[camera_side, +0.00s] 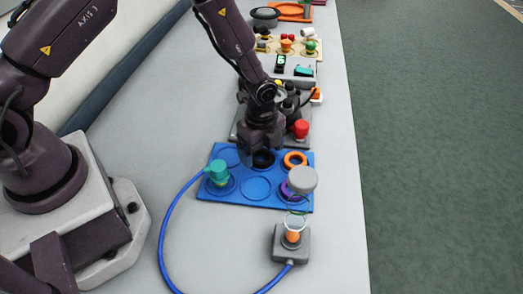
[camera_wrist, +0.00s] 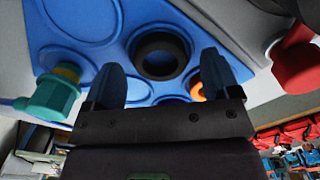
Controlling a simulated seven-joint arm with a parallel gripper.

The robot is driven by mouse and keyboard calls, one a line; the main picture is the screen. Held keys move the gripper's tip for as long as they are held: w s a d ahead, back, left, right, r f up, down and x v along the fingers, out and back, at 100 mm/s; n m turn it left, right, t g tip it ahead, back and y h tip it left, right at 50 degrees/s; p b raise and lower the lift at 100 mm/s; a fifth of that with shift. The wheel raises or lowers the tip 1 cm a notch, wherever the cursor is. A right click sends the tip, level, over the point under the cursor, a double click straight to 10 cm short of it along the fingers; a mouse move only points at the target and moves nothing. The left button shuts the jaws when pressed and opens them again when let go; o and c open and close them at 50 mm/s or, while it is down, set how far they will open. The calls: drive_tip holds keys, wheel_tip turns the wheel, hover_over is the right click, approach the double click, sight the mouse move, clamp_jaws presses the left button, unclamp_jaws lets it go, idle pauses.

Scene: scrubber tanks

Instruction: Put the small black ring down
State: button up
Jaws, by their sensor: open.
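The small black ring (camera_wrist: 141,56) lies on the blue board (camera_side: 232,190), at a round recess in its back row. In the wrist view it sits between the two finger ends, with a gap on each side. In the side view the ring (camera_side: 264,160) shows as a dark patch right under my gripper (camera_side: 261,150), which partly hides it. My gripper (camera_wrist: 161,62) is open, its fingers on either side of the ring and not closed on it. Whether the ring is fully seated in the recess I cannot tell.
An orange ring (camera_side: 295,159) lies right of the black ring. A teal fitting (camera_side: 217,172) with a blue hose stands on the board's left. A grey-capped part (camera_side: 302,179) stands at the right, over a purple ring. A red knob (camera_side: 301,128) is behind. Front table is mostly clear.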

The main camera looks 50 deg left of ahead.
drive_tip(key=s+a+r+n+t, duration=0.1)
drive_tip(key=s+a+r+n, duration=0.2)
drive_tip(key=r, duration=1)
drive_tip(key=s+r+n+t, duration=0.25)
drive_tip(key=r+n, duration=0.25)
drive_tip(key=r, duration=0.8)
drive_tip(key=s+a+r+n+t, duration=0.1)
drive_tip(key=s+r+n, duration=0.2)
drive_tip(key=s+n, duration=0.2)
drive_tip(key=s+a+r+n+t, duration=0.1)
drive_tip(key=s+r+n, duration=0.3)
drive_tip(key=s, duration=0.5)
drive_tip(key=shift+a+n, duration=0.15)
drive_tip(key=shift+n, duration=0.35)
